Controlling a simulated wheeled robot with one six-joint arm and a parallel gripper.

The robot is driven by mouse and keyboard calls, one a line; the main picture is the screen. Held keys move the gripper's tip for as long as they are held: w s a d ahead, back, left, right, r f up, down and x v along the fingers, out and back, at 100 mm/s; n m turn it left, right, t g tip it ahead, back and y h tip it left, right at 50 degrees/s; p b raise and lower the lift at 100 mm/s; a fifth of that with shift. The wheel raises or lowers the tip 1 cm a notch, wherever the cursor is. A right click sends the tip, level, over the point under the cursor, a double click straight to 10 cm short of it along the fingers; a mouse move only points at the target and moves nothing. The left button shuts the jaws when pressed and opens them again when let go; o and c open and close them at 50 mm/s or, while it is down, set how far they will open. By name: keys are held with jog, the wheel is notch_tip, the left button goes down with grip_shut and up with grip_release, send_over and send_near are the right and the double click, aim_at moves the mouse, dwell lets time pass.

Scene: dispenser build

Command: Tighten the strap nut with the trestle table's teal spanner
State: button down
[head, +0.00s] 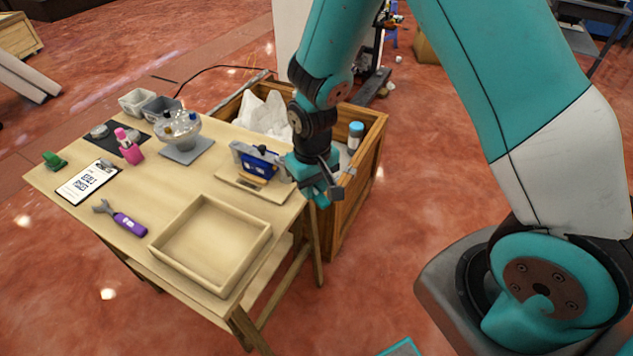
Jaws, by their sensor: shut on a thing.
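My gripper (318,192) points down just off the right edge of the trestle table (185,262). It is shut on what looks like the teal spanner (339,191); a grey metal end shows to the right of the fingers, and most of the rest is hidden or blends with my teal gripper. Left of my gripper, a blue unit with a grey clamp-like strap (257,163) sits on a pale board at the table's right side. The strap nut is too small to make out.
A purple-handled spanner (124,221) lies at the table's left front, near a clipboard (88,183). An empty tray (211,246) fills the front. A wooden crate (360,175) stands close behind my gripper.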

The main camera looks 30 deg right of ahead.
jog(key=shift+a+m, duration=0.6)
jog(key=shift+m, duration=0.1)
jog(key=shift+a+m+p, duration=0.4)
jog(key=shift+a, duration=0.1)
dwell(0.6)
jog(key=shift+r+p, duration=1.8)
jog(key=shift+r, duration=0.25)
